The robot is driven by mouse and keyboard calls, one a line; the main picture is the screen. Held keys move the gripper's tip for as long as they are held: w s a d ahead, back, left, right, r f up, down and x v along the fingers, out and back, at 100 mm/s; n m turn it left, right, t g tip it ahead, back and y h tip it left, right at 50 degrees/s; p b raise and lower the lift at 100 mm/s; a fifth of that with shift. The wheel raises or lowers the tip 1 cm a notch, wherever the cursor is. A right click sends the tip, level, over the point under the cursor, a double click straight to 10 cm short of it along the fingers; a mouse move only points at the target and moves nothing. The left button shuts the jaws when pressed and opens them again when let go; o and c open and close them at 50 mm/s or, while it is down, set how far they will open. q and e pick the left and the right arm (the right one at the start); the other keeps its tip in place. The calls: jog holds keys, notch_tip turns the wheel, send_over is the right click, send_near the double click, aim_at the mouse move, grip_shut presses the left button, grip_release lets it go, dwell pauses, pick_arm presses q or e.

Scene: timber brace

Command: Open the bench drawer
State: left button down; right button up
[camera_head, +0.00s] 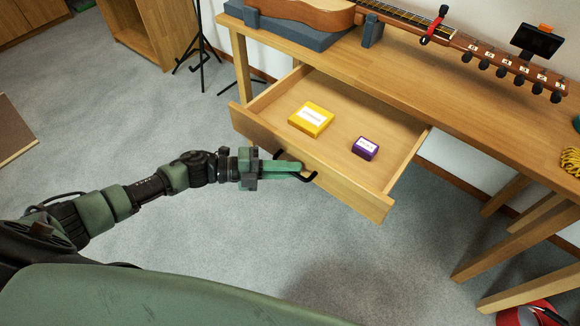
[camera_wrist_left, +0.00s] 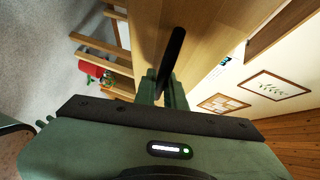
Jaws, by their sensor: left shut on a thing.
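The bench drawer (camera_head: 350,117) is pulled well out from the wooden bench (camera_head: 410,70), so its inside shows in the head view. A yellow box (camera_head: 311,119) and a smaller purple box (camera_head: 365,148) lie on its floor. My left gripper (camera_head: 300,172) is at the drawer front and shut on the black drawer handle (camera_head: 309,178). In the left wrist view the dark handle bar (camera_wrist_left: 174,55) runs between the green fingers (camera_wrist_left: 162,88). My right gripper is in neither view.
A guitar (camera_head: 310,14) lies on the bench top, its body on a grey support and its neck reaching right. A coil of yellow cable (camera_head: 571,160) is at the right edge. A red item (camera_head: 530,314) sits on the floor at lower right. Grey carpet in front of the drawer is clear.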

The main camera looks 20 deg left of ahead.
pick_arm(q)
jog(key=shift+s, duration=0.15)
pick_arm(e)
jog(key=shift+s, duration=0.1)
pick_arm(q)
jog(key=c, duration=1.8)
grip_release()
jog(key=shift+o, duration=0.2)
jog(key=v, duration=0.8)
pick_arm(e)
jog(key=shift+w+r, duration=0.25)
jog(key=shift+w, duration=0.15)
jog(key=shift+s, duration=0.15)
